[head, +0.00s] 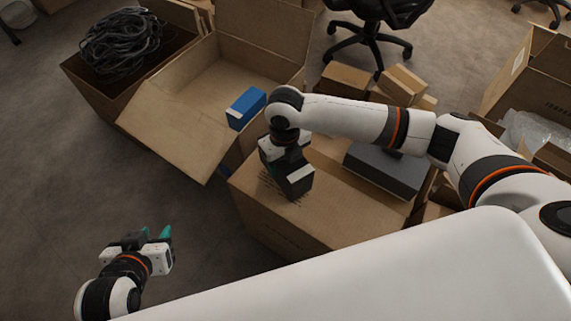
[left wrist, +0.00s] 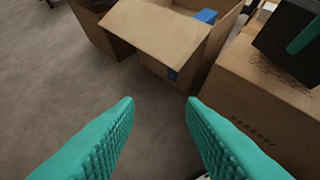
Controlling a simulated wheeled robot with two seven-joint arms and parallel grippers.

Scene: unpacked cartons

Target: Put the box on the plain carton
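A small dark box (head: 297,184) is at my right gripper (head: 284,168), just above or on the top of a closed brown carton (head: 335,215); I cannot tell if it touches. In the left wrist view the dark box (left wrist: 276,38) has a teal finger against its side, so the right gripper appears shut on it. This carton (left wrist: 262,115) has dark scribbled marks on top and print on its side. I cannot tell which carton is the plain one. My left gripper (head: 157,235) is open and empty over the floor; its teal fingers (left wrist: 160,125) are apart.
A blue box (head: 246,108) lies in a large open carton (head: 175,125) with spread flaps. A dark grey flat object (head: 385,172) lies on the closed carton. Small cartons (head: 345,78) and a chair (head: 370,30) stand beyond.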

